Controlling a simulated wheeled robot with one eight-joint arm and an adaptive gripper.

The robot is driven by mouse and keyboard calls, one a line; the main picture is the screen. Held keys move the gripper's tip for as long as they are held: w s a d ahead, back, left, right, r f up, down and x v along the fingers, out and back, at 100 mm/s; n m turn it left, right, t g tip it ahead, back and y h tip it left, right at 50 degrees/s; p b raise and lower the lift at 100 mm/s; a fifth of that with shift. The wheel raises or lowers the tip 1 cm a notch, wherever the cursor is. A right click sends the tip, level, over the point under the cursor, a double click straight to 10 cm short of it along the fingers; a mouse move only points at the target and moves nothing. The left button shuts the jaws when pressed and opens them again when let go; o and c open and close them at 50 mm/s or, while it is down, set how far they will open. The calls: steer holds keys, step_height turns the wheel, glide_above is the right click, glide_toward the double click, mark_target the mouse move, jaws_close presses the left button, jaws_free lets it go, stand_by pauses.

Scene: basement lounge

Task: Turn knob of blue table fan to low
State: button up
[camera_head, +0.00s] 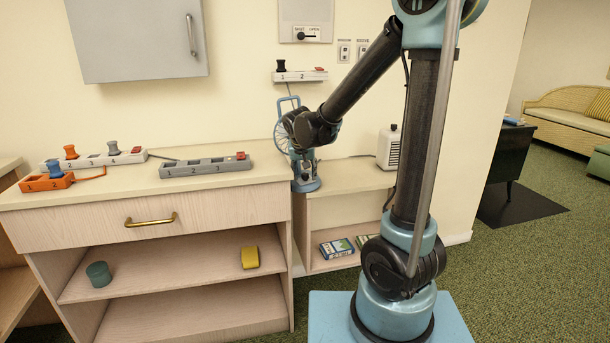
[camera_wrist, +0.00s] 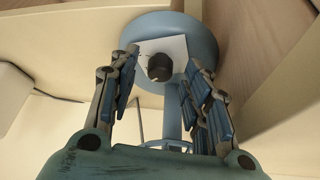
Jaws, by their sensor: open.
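The blue table fan (camera_head: 306,184) stands on the lower wooden cabinet top, right beside the taller cabinet. Its wire cage is partly hidden behind my arm in the head view. In the wrist view its round blue base (camera_wrist: 205,45) carries a white plate (camera_wrist: 147,47) with a dark round knob (camera_wrist: 159,67). A small pale mark shows on the knob's edge; its setting is too small to read. My gripper (camera_wrist: 165,68) is open, with one finger on each side of the knob. I cannot tell whether either finger touches it.
The taller cabinet (camera_head: 170,232) stands close on the fan's left, with power strips on its top. A small white heater (camera_head: 388,149) stands on the lower cabinet to the right. A wall strip (camera_head: 300,76) hangs above the fan.

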steer(key=v, duration=1.1)
steer(key=s+d+f+g, duration=0.1)
steer(key=s+d+f, duration=0.2)
steer(key=s+d, duration=0.6)
steer(key=s+d+f+g, duration=0.1)
steer(key=s+d+f, duration=0.3)
steer(key=s+d, duration=0.55)
steer(key=s+d+f+g, duration=0.1)
steer(key=s+d+f, duration=0.3)
steer(key=s+f, duration=0.2)
steer(key=shift+s+d+y, duration=0.35)
steer(key=shift+s+y, duration=0.05)
steer(key=shift+s, duration=0.15)
steer(key=shift+f, duration=0.15)
